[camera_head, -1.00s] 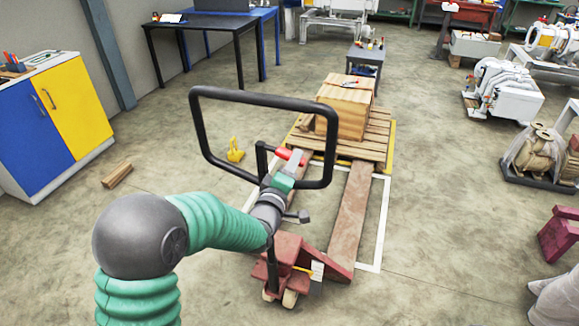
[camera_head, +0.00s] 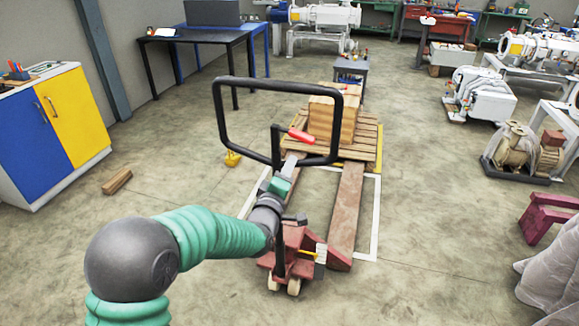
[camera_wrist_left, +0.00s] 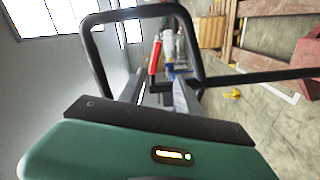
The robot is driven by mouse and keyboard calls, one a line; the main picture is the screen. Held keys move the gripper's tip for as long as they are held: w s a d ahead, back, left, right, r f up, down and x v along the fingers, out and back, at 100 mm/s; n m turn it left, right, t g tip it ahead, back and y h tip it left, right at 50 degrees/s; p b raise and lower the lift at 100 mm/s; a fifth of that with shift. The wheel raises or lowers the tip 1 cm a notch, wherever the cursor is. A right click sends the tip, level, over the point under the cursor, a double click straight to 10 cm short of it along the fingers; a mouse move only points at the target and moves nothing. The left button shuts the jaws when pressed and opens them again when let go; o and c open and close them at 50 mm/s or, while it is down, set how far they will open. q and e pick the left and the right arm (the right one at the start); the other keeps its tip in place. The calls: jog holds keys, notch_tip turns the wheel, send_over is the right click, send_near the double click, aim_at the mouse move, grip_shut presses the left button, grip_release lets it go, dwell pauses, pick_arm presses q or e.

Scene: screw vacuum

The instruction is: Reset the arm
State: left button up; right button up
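My left arm comes in from the left in a green sleeve. Its gripper (camera_head: 287,168) is beside the black loop handle (camera_head: 218,113) of the red pallet jack (camera_head: 297,238), just below the red lever (camera_head: 301,135). In the left wrist view, the green gripper body (camera_wrist_left: 150,150) fills the bottom. The black handle (camera_wrist_left: 92,50) and red lever (camera_wrist_left: 154,58) show beyond it. My right gripper is not in view.
A wooden pallet (camera_head: 366,135) with a wooden box (camera_head: 333,115) sits at the jack's forks. A blue and yellow cabinet (camera_head: 75,115) stands left, with a wood block (camera_head: 117,182) on the floor. Wrapped machinery (camera_head: 555,265) is at lower right.

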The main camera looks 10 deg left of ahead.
pick_arm(q)
jog(key=s+a+f+m+g+p, duration=0.1)
jog(key=s+f+m+g, duration=0.3)
jog(key=s, duration=0.8)
jog(key=s+a+f+m+g+p, duration=0.1)
jog(key=s+f+m+g+p, duration=0.2)
jog(key=s, duration=0.9)
jog(key=s+a+f+m+g+y+p, duration=0.1)
jog(key=s+a+f+m+g+p, duration=0.1)
jog(key=s+f+m+g, duration=0.3)
jog(key=s+m+g+p, duration=0.1)
jog(key=s+g, duration=0.2)
jog(key=s, duration=0.3)
jog(key=shift+s+f+m, duration=0.15)
jog(key=shift+s+m, duration=0.15)
jog(key=shift+s, duration=0.1)
